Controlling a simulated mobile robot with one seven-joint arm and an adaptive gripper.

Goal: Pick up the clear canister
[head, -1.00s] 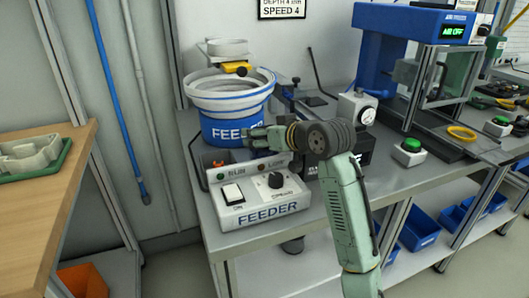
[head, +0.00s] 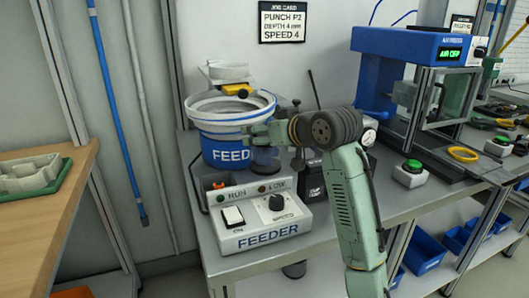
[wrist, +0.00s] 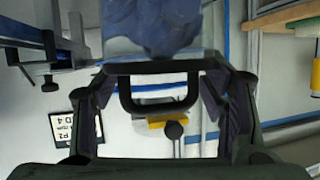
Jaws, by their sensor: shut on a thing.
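The clear canister (head: 265,158) hangs from my gripper (head: 257,133), in front of the feeder bowl in the head view. It looks see-through with a dark base and partly covers the bowl's lettering. In the wrist view the canister's bluish contents (wrist: 155,25) fill the top middle. My gripper (wrist: 160,78) shows there with dark fingers at both sides of a black loop. The gripper is shut on the canister and holds it above the bench. Where the fingers touch it is partly hidden.
The blue feeder bowl (head: 222,148) stands close behind. The white feeder control box (head: 262,216) sits in front on the grey bench. A blue press (head: 395,50) and a green button (head: 413,165) stand to the right. A wooden table (head: 30,225) is at left.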

